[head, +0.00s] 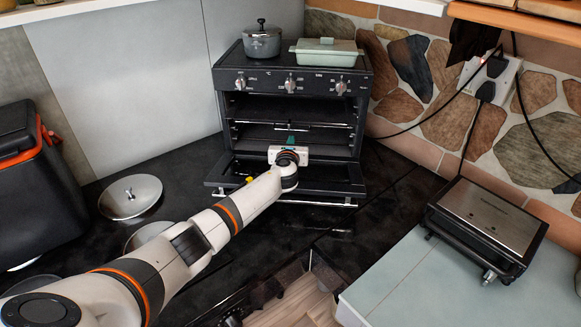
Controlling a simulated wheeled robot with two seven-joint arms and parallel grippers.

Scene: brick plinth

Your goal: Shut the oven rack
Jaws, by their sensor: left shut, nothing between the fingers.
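The black oven (292,78) stands on the dark counter against the back wall. Its door (335,180) is folded down, with a bar handle along the front edge. A wire oven rack (325,125) shows as a thin bright line across the open cavity; how far it sticks out is hard to tell. My left gripper (291,139) is shut and empty at the cavity opening, above the lowered door and just below the rack line. Whether its green fingertips touch the rack is unclear. My gripper body hides part of the lower cavity. My right gripper is not in view.
A grey pot (262,42) and a pale green dish (326,53) stand on the oven top. A metal lid (130,196) lies on the counter at left, near a black cooler box (38,190). A black grill (486,225) sits at right; black cables hang behind it.

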